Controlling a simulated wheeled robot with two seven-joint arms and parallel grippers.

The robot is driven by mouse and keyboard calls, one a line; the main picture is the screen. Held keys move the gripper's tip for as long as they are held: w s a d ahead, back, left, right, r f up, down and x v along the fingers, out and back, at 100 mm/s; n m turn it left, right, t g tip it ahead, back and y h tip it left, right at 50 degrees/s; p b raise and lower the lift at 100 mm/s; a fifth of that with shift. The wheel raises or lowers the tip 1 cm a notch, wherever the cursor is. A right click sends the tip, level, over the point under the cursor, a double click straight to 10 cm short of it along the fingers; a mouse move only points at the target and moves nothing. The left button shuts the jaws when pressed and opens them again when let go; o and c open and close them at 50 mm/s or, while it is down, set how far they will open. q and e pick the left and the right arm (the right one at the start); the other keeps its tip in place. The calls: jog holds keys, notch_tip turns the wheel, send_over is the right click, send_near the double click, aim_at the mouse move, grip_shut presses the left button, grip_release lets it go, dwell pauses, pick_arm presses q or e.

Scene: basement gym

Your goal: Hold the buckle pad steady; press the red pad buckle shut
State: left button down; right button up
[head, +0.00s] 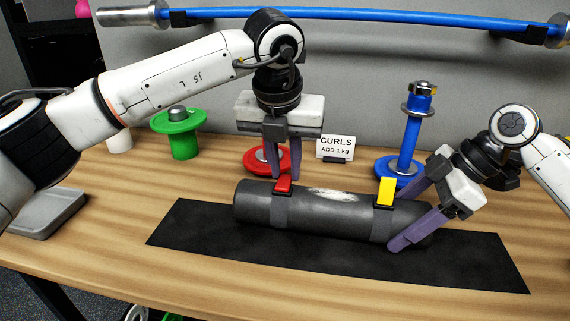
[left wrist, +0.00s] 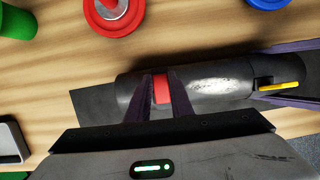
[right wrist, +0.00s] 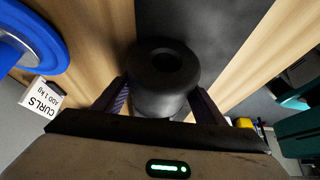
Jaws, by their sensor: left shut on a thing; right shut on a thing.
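The dark grey buckle pad (head: 340,212) is a roller lying on its side, with two straps around it. The red pad buckle (head: 283,186) is at its left part; it also shows in the left wrist view (left wrist: 161,90). My left gripper (head: 283,176) points down from above, its fingers shut on the red buckle, one on each side. I cannot tell whether the buckle is closed. My right gripper (head: 396,220) is shut around the pad's right end, seen end-on in the right wrist view (right wrist: 165,75). A yellow buckle (head: 386,192) is beside it.
The pad lies on a black mat (head: 190,222) on a wooden table. Behind it are a red weight plate (head: 258,162), a CURLS sign (head: 336,148), a blue post (head: 411,135) and a green weight (head: 180,140). A grey tray (head: 48,212) is at left.

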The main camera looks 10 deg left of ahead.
aim_at(281, 196)
pick_arm(q)
jog(key=c, duration=1.6)
grip_release()
jog(key=shift+f, duration=0.2)
jog(key=shift+o, duration=0.2)
jog(key=v, duration=1.2)
pick_arm(e)
jog(key=o, duration=1.3)
